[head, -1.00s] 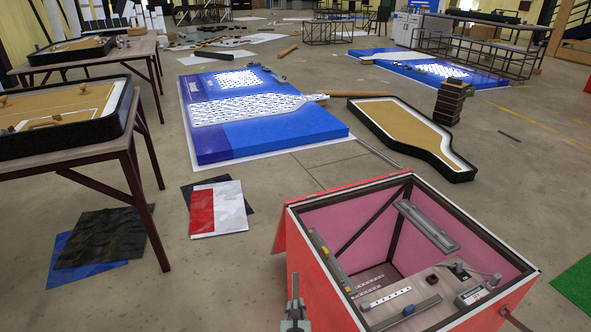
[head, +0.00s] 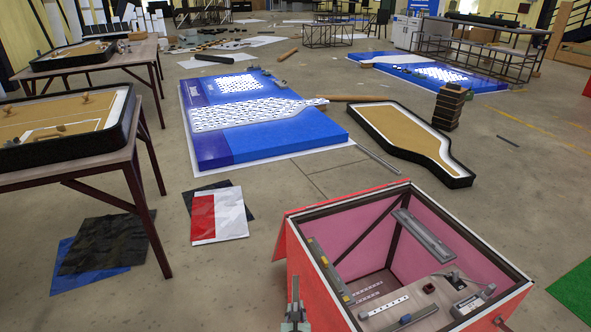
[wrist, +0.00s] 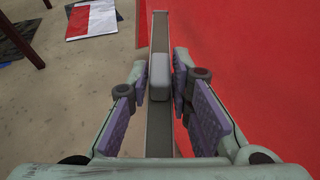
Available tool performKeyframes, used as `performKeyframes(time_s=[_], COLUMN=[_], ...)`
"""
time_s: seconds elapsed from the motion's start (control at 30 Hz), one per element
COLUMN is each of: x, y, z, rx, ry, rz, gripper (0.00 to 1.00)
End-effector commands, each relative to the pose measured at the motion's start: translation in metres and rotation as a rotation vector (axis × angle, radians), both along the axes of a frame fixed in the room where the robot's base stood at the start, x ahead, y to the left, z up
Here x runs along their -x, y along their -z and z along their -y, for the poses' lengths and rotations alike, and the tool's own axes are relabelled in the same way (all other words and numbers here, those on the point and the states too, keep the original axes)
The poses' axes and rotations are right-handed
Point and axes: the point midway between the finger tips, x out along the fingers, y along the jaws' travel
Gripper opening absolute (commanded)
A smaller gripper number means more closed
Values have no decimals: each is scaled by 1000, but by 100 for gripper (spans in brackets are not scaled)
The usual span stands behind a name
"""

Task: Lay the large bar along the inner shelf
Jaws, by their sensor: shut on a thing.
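My gripper (head: 294,316) is at the bottom of the head view, by the left side of the open red box (head: 340,203). In the wrist view, my gripper (wrist: 159,85) is shut on a long grey bar (wrist: 160,32) by the pale block (wrist: 159,76) on its middle. I take this as the large bar; it stands upright as a thin strip in the head view (head: 295,288). In the wrist view it lies over the red wall's edge, and I cannot tell whether it touches. The beige inner shelf (head: 420,293) is inside the box, at right.
The shelf carries a white perforated strip (head: 388,306), a dark grey bar (head: 414,317) and small parts. A grey fixture (head: 424,236) is on the pink inner wall. A yellow-grey strip (head: 328,270) runs along the left inner wall.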

Motion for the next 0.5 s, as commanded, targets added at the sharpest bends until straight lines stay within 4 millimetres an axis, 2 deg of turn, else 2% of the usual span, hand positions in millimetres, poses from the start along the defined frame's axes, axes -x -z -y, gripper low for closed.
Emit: performKeyframes(time_s=[0.5], x=[0], y=[-24], z=[0], rx=[1], ry=[0], rz=[0], gripper=[0])
